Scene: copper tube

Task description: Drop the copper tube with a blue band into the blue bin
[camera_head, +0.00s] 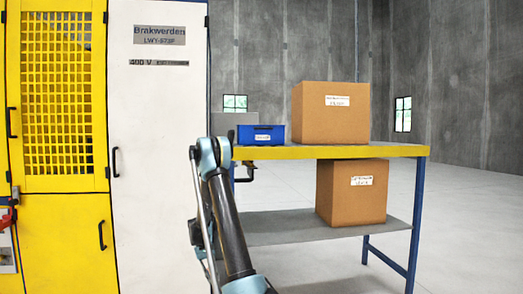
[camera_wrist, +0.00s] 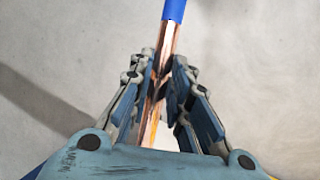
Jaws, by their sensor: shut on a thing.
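The copper tube (camera_wrist: 164,48) shows in the wrist view, with its blue band (camera_wrist: 174,9) at the top edge of the picture. My gripper (camera_wrist: 162,68) is shut on the tube's bare copper part, below the band. The tube's far end is out of the picture. I cannot make out the tube in the head view. The blue bin (camera_head: 249,135) stands on the left end of the yellow table top in the head view, with a white label on its front. The bin's inside is hidden from this low angle.
A large cardboard box (camera_head: 330,115) stands on the table (camera_head: 400,151) right of the bin. Another box (camera_head: 351,200) sits on the lower shelf. A white cabinet (camera_head: 155,140) and a yellow machine (camera_head: 60,230) stand at the left. Open floor lies at the right.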

